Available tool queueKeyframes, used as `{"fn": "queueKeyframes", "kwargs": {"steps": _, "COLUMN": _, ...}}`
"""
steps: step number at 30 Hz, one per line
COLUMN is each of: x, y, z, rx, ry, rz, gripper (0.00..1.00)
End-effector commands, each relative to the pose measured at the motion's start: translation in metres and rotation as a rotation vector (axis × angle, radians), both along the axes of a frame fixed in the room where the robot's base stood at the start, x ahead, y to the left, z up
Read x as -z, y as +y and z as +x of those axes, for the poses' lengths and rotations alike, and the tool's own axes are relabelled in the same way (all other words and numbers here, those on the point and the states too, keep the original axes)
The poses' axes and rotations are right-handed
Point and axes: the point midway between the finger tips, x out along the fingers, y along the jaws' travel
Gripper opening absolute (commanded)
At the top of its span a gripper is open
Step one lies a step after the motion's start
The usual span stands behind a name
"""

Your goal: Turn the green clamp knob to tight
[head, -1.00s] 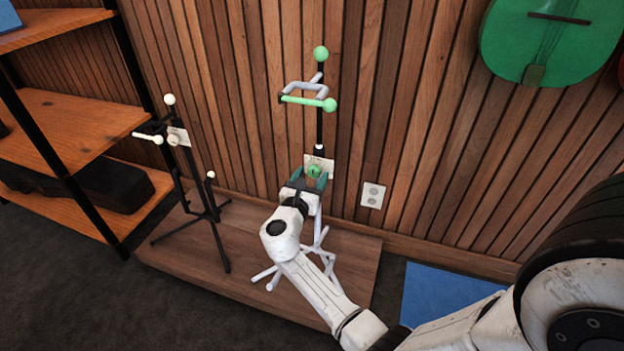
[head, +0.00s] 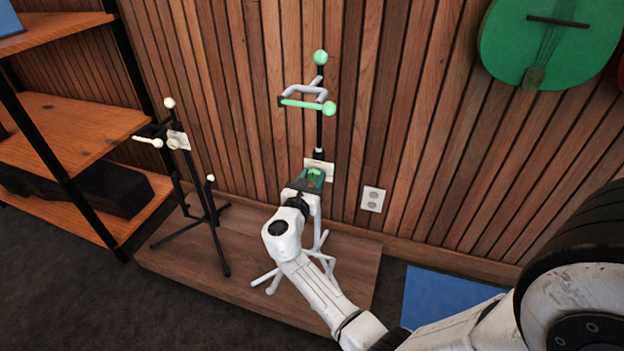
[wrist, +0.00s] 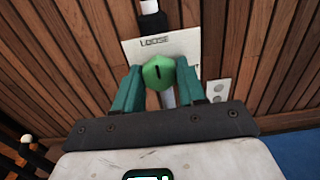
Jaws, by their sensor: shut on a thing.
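The green clamp knob (wrist: 158,73) sits on the upright of the stand with green fittings. It has a dark mark on its face. My gripper (wrist: 160,88) has its teal fingers shut on the knob, one finger on each side. The white plate (wrist: 188,47) behind the knob reads "LOOSE" at its top; the rest of its lettering is hidden. In the head view my gripper (head: 312,180) covers most of the knob. The stand's black upright (head: 320,128) rises above it, with a light green bar (head: 305,104) and a green ball (head: 320,57) on top.
A second stand (head: 200,195) with cream fittings stands to the left on the same wooden platform (head: 190,260). A shelf (head: 70,120) is at the far left. An outlet (head: 372,199) is on the slatted wall. A blue mat (head: 440,295) lies at the right.

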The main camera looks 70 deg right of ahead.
Motion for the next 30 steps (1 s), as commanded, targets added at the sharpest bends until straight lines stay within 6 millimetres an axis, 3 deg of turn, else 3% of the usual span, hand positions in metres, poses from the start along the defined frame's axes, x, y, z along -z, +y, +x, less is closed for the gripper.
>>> {"fn": "queueKeyframes", "kwargs": {"steps": 14, "x": 0.0023, "y": 0.0002, "z": -0.0001, "rx": 0.000, "ry": -0.120, "rz": 0.010, "gripper": 0.10}}
{"fn": "queueKeyframes", "kwargs": {"steps": 30, "x": 0.0040, "y": 0.0004, "z": 0.0001, "rx": 0.000, "ry": -0.602, "rz": 0.047, "gripper": 0.10}}
